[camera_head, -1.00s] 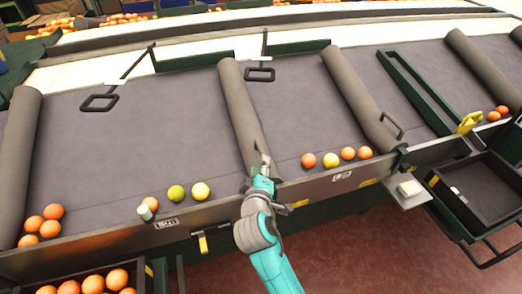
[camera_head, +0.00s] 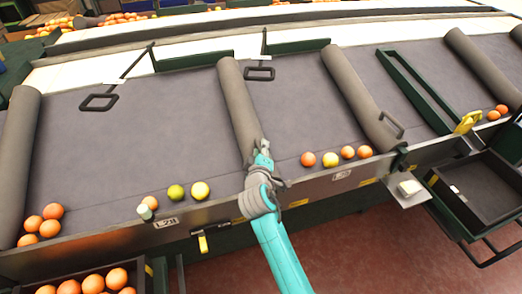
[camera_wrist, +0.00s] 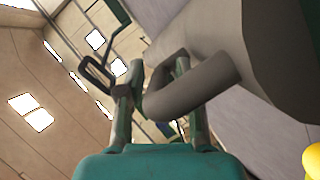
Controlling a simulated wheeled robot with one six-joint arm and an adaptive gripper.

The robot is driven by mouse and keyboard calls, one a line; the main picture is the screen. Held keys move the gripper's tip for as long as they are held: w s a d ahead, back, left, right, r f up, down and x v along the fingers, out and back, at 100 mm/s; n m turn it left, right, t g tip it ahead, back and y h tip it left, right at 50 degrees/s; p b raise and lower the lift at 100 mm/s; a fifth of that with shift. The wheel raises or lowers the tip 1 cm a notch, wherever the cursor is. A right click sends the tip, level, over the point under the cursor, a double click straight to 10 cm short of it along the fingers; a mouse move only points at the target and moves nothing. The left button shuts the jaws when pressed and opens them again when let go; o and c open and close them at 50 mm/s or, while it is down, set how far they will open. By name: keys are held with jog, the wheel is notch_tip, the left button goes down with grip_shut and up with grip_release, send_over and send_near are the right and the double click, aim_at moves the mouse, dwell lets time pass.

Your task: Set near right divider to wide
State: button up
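A grey padded divider roll (camera_head: 238,105) runs from the back of the sloped bed to the front rail, between two lanes. My gripper (camera_head: 263,147) is at its near end, over the front rail. In the wrist view the roll (camera_wrist: 270,45) fills the upper right, with a grey loop handle (camera_wrist: 215,88) on it. My gripper's two fingers (camera_wrist: 155,82) are apart there, with the left part of the loop between them. I cannot tell whether they touch it. Another grey divider (camera_head: 352,95) with a loop handle (camera_head: 392,125) lies to the right.
Oranges and yellow-green fruit rest along the front rail (camera_head: 325,184) on both sides of my gripper. A green frame (camera_head: 415,90) with a yellow handle (camera_head: 467,122) stands farther right. A dark drawer (camera_head: 480,190) juts out at the right. A crate of oranges (camera_head: 140,275) is at the lower left.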

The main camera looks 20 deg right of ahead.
grip_shut()
jog(key=a, duration=1.1)
jog(key=shift+a, duration=0.25)
jog(key=shift+o, duration=1.9)
grip_release()
jog(key=shift+a, duration=0.15)
jog(key=v, duration=1.2)
